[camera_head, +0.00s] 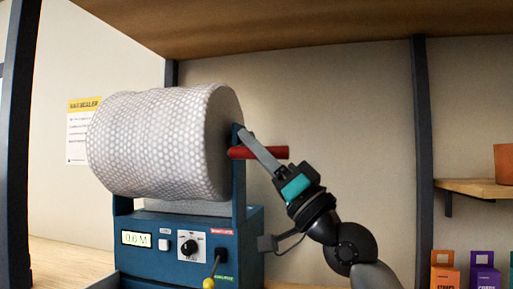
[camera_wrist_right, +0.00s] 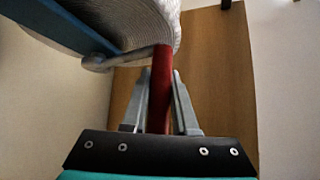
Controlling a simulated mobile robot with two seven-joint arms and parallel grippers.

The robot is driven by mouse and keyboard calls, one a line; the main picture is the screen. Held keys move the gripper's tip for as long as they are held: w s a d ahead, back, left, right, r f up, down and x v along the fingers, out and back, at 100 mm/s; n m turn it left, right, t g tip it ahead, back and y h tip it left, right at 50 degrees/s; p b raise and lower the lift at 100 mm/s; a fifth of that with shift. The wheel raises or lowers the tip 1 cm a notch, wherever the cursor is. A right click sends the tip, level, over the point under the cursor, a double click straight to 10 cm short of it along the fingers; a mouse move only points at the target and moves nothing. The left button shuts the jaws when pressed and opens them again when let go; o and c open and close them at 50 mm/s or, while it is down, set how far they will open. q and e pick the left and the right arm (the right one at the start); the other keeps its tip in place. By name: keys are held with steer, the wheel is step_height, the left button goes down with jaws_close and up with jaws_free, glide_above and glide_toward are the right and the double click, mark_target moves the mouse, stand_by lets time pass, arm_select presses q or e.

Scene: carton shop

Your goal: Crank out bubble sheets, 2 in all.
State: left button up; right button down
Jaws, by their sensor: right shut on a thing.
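A big white bubble-wrap roll (camera_head: 165,142) sits on a blue dispenser machine (camera_head: 225,245). The display (camera_head: 137,239) on the machine's front reads 0.6 M. A red crank handle (camera_head: 272,153) sticks out on the roll's right side. My right gripper (camera_head: 262,150) is shut on the red handle. In the right wrist view the red handle (camera_wrist_right: 160,90) runs between the two fingers of my right gripper (camera_wrist_right: 160,85), and the roll (camera_wrist_right: 140,25) is beyond it. No separate bubble sheet shows. My left gripper is not in view.
A white button (camera_head: 164,244), a dial (camera_head: 190,245) and a yellow-knobbed lever (camera_head: 209,282) are on the machine's front. Dark posts (camera_head: 425,150) stand at the sides under a wooden shelf (camera_head: 310,25). Small boxes (camera_head: 445,275) and a pot (camera_head: 503,163) are at the right.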

steer(key=shift+s+a+f, duration=0.2)
steer(key=shift+s+a, duration=0.05)
steer(key=shift+a, duration=0.3)
steer(key=c, duration=1)
jaws_free()
steer(key=shift+a, duration=0.1)
steer(key=shift+c, duration=0.2)
steer(key=shift+o, duration=0.7)
steer(key=shift+s+a+r+n, duration=0.1)
steer(key=shift+s+n, duration=0.05)
steer(key=shift+n, duration=0.15)
steer(key=shift+o, duration=1.1)
steer(key=shift+g, duration=0.3)
